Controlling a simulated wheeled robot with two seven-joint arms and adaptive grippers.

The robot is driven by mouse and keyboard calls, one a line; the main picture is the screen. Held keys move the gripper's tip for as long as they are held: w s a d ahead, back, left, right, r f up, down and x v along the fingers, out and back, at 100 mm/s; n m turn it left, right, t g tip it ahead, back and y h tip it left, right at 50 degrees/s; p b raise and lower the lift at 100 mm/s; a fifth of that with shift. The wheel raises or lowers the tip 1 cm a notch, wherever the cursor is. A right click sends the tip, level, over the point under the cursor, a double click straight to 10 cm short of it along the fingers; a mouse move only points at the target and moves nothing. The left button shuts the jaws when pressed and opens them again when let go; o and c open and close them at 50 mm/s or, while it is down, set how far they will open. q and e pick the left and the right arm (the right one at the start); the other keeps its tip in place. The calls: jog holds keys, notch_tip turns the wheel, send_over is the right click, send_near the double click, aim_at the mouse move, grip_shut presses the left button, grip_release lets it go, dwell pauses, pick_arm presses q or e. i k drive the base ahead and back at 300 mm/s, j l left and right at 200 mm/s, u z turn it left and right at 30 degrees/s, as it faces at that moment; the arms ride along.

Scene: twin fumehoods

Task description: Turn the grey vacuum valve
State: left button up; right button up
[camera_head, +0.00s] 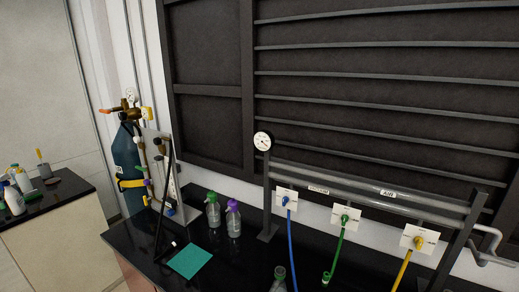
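A rack of grey pipes (370,188) stands on the black bench at the right, in front of the dark slatted panel. One pipe label (318,190) seems to read "VACUUM" and another label (388,194) reads "AIR". Three white plates carry coloured valves: a blue valve (285,200), a green valve (344,219) and a yellow valve (418,242). Hoses of matching colours hang from them. I cannot make out a distinctly grey valve handle. A round white gauge (263,141) sits at the rack's left end. Neither gripper is in view.
A green-capped bottle (213,212) and a purple-capped bottle (233,219) stand left of the rack. Another bottle (279,279) is at the bottom edge. A teal mat (189,261) lies on the bench. A dark blue gas cylinder (126,157) stands at the left.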

aim_at(493, 257)
jog(key=k+l+z, duration=0.1)
jog(key=l, duration=0.3)
jog(key=k+l+z, duration=0.1)
jog(key=k+l, duration=0.25)
jog(key=k+l+z, duration=0.1)
jog(key=l, duration=0.4)
jog(key=k+l+z, duration=0.1)
jog(key=k+l, duration=0.15)
jog(key=l, duration=0.2)
jog(key=k+l+z, duration=0.15)
jog(key=l, duration=0.3)
jog(key=k+l+z, duration=0.1)
jog(key=l, duration=0.4)
jog(key=k+l+z, duration=0.1)
jog(key=l, duration=0.35)
jog(key=k+l+z, duration=0.1)
jog(key=l, duration=0.4)
jog(key=k, duration=0.05)
